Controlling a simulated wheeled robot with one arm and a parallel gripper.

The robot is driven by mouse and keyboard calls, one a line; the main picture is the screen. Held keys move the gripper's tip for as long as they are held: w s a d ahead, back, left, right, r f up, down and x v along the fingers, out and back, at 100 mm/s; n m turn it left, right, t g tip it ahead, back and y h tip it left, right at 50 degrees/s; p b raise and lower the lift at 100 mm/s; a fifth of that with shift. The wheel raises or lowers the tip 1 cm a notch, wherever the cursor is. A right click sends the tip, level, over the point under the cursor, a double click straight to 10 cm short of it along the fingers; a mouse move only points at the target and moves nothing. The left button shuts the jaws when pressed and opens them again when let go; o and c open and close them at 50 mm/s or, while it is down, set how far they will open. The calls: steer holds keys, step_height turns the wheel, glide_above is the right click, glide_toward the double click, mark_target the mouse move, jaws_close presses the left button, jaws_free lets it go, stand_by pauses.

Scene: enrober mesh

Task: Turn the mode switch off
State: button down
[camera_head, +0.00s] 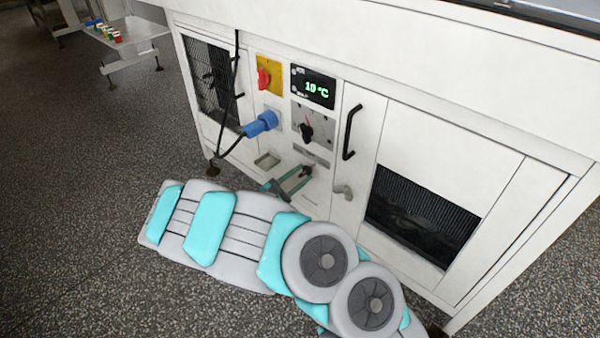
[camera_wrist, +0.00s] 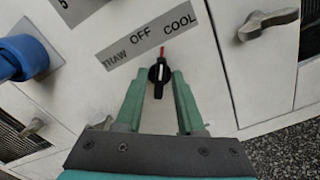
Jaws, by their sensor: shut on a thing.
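The mode switch is a black knob (camera_wrist: 159,74) with a white mark and a red pointer. It sits on the white cabinet front under a grey label strip (camera_wrist: 148,37) reading THAW, OFF, COOL. The red pointer points up in the wrist view, between OFF and COOL and nearer COOL. My gripper (camera_wrist: 159,80) has its green fingers on either side of the knob, shut on it. In the head view the knob (camera_head: 307,170) shows small at the tips of my gripper (camera_head: 300,176).
Above are another black dial (camera_head: 306,131), a display (camera_head: 313,87) reading 10 °C and a red rotary switch (camera_head: 263,79) on yellow. A blue plug (camera_head: 261,124) with a cable is left of the dial. A black door handle (camera_head: 351,132) and grey latch (camera_head: 343,191) stick out at right.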

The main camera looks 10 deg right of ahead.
steer(key=n+p, duration=0.2)
steer(key=n, duration=0.1)
steer(key=shift+r, duration=0.1)
steer(key=shift+n+p, duration=0.7)
steer(key=shift+n, duration=0.9)
steer(key=c, duration=0.9)
jaws_free()
steer(key=shift+v, duration=3.9)
steer(key=shift+w, duration=0.1)
